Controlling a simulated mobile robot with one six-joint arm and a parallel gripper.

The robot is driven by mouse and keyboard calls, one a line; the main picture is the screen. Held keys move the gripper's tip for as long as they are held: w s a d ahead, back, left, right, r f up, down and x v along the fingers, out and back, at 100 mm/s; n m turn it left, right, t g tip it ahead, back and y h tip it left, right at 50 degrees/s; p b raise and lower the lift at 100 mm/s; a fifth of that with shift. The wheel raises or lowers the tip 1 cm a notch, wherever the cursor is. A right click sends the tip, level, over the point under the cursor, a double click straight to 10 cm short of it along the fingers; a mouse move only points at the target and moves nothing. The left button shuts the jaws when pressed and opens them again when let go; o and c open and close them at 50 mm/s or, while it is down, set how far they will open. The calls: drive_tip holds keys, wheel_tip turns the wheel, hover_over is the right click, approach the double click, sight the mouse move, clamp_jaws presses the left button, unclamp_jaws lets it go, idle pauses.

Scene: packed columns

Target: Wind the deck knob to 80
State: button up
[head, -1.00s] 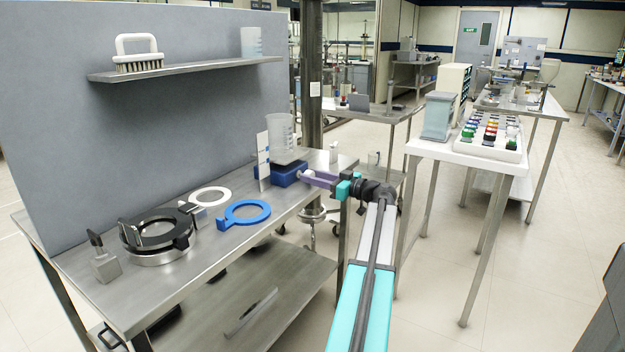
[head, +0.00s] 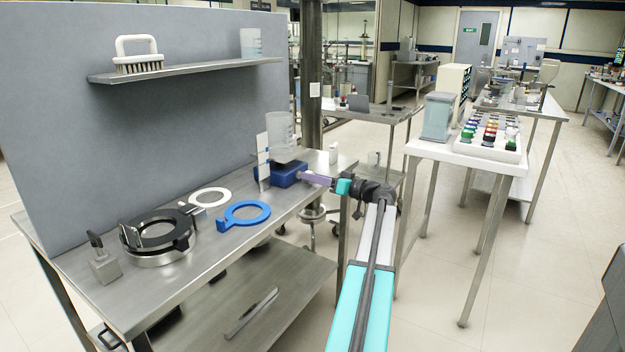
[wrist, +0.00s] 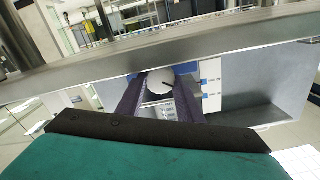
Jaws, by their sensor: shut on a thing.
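A blue-based stand (head: 283,177) sits at the right end of the steel bench, with a clear beaker (head: 282,130) on its deck. A white upright strip with blue marks (head: 262,160) stands at its left; it also shows in the wrist view (wrist: 212,88), its figures too small to read. The round white knob (wrist: 160,81), with a dark pointer line, faces the wrist camera. My gripper (wrist: 161,86) is shut on the knob, one purple finger on each side. In the head view my gripper (head: 306,176) reaches the stand's right side and hides the knob.
A blue ring (head: 243,216), a white ring (head: 210,198) and a dark ring clamp (head: 158,236) lie along the bench to the left. A brush (head: 137,58) is on the shelf above. Floor right of my arm is open up to a white table (head: 462,154).

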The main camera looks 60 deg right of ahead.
drive_tip(key=o, duration=1.1)
drive_tip(key=shift+c, duration=0.2)
drive_tip(key=shift+s, duration=0.1)
drive_tip(key=s, duration=1.3)
drive_tip(key=shift+s, duration=0.25)
drive_tip(key=shift+a, duration=0.1)
